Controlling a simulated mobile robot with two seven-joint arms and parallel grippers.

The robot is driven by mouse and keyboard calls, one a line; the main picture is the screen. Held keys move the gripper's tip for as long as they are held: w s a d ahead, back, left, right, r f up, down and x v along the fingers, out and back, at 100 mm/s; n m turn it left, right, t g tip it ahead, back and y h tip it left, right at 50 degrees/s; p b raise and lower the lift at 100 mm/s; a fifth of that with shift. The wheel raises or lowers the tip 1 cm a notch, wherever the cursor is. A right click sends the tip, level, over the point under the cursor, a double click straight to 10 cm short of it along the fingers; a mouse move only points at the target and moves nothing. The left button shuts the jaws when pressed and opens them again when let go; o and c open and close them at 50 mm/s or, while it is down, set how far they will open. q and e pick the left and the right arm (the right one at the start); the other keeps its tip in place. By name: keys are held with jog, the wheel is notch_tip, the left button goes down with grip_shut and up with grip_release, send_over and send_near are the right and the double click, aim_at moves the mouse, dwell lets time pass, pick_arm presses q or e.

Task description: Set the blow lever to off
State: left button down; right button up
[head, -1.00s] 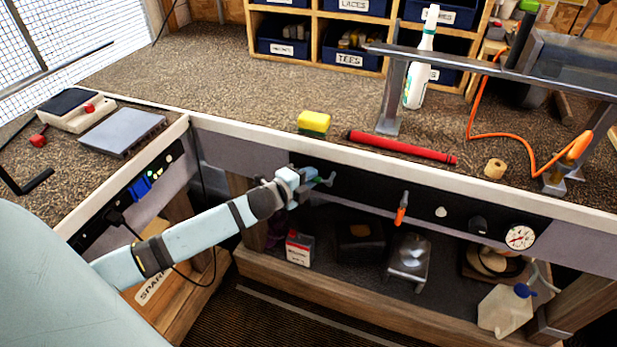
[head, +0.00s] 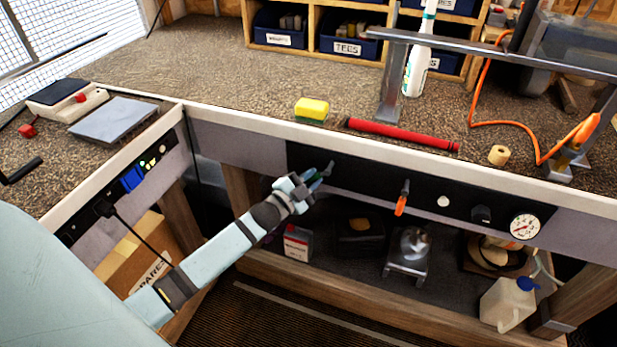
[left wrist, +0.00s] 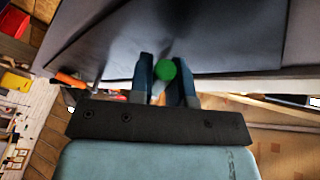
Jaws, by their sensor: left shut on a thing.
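A black control panel (head: 358,182) runs along the front of the bench under its pale edge. My left gripper (head: 317,180) is at the panel's left part, with its fingers closed around a lever with a green end. The green end (left wrist: 166,70) shows between the two fingers in the left wrist view (left wrist: 167,75); in the head view the fingers mostly cover it. A second lever with an orange handle (head: 402,203) hangs down farther right on the panel, apart from the gripper. I cannot read which lever is marked blow. My right gripper is not in view.
A white button (head: 443,201), a dark knob (head: 481,214) and a gauge (head: 524,226) are farther right on the panel. A shelf below holds a red-and-white box (head: 297,241).

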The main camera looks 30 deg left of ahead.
pick_arm(q)
jog(key=d+n+t+y, duration=0.1)
jog(key=n, duration=0.1)
jog(key=d+f+n+t+b, duration=0.1)
jog(key=n, duration=0.2)
jog(key=d+f+n+y, duration=0.1)
jog(key=n, duration=0.2)
jog(key=shift+w+t+y, duration=0.3)
jog(key=shift+w+t, duration=0.05)
jog(key=shift+t, duration=0.05)
jog(key=shift+w+d+n+t+y, duration=0.1)
jog(key=shift+d+n+y, duration=0.2)
jog(key=shift+n, duration=0.35)
jog(key=shift+d+n+t+y, duration=0.1)
jog(key=shift+n+y, duration=0.25)
jog(key=shift+n, duration=0.35)
jog(key=shift+w+d+n+t+y, duration=0.1)
jog(key=shift+d+n+y, duration=0.2)
jog(key=shift+n, duration=0.35)
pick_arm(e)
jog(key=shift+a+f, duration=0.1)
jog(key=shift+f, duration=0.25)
pick_arm(q)
jog(key=shift+y, duration=0.25)
jog(key=c, duration=1.1)
grip_release()
jog(key=shift+a, duration=0.1)
jog(key=shift+s, duration=0.1)
